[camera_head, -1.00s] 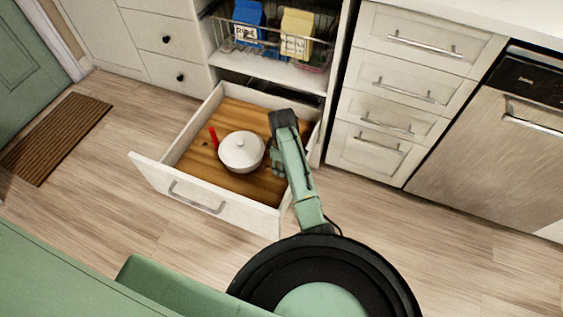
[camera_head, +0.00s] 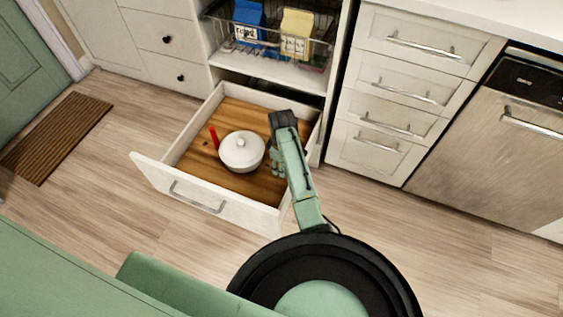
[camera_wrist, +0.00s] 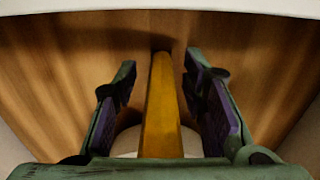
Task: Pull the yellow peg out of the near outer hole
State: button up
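The yellow peg (camera_wrist: 161,108) runs up the middle of the wrist view, between the two fingers of my gripper (camera_wrist: 160,64). A gap shows on each side of it, so the gripper is open around it and not touching it. A dark patch lies at its far end; I cannot tell whether this is the hole or shadow. In the head view my gripper (camera_head: 277,162) is low inside the open drawer (camera_head: 215,204), right of the white lidded pot (camera_head: 242,152). The yellow peg is hidden there.
A red peg (camera_head: 214,138) stands left of the pot on the wooden drawer bottom (camera_head: 244,184). The drawer walls surround my gripper. Above, a wire basket (camera_head: 268,47) holds a blue carton (camera_head: 247,22) and a yellow carton (camera_head: 297,32). The floor is clear in front.

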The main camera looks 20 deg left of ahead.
jog(key=shift+s+d+f, duration=0.1)
jog(key=shift+s+f, duration=0.45)
jog(key=shift+f, duration=0.25)
jog(key=shift+c, duration=0.3)
grip_shut()
jog(key=shift+r, duration=0.15)
jog(key=shift+r+p, duration=1.8)
jog(key=shift+p, duration=0.35)
jog(key=shift+w+r+p, duration=0.15)
jog(key=shift+r+p, duration=0.45)
jog(key=shift+r, duration=0.05)
jog(key=shift+w+r+p, duration=0.15)
jog(key=shift+r+p, duration=0.4)
jog(key=shift+r, duration=0.05)
